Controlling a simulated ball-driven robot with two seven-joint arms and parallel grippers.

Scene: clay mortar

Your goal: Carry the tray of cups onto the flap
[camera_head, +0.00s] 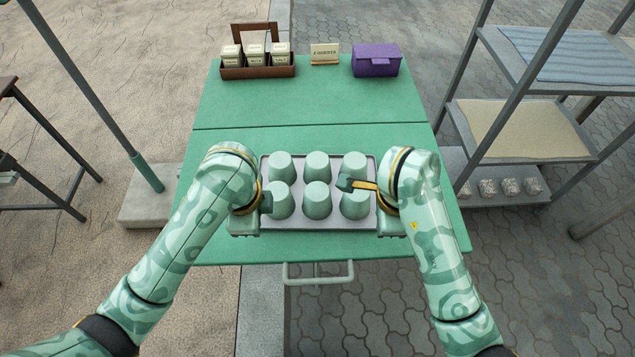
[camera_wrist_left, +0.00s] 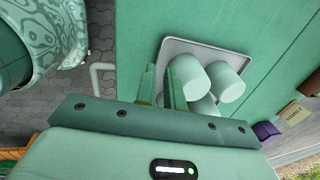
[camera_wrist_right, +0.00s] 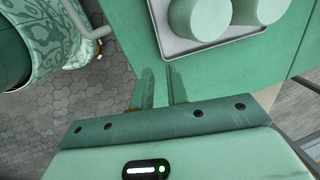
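A pale grey tray (camera_head: 330,227) lies on the near part of the green table, with several pale green cups (camera_head: 317,200) upside down in rows on it. The tray's rim also shows in the left wrist view (camera_wrist_left: 203,44) and the right wrist view (camera_wrist_right: 160,35). My left gripper (camera_wrist_left: 161,72) is at the tray's left side near the front. Its fingers are apart; I cannot tell whether the rim lies between them. My right gripper (camera_wrist_right: 160,72) is by the tray's right side near the front, fingers apart, with bare tabletop seen between them.
The green flap (camera_head: 300,90) beyond the seam has free room in its middle. At its far edge stand a brown wooden caddy of tins (camera_head: 258,71), a small sign (camera_head: 325,53) and a purple box (camera_head: 376,60). A metal shelf rack (camera_head: 530,95) stands to the right.

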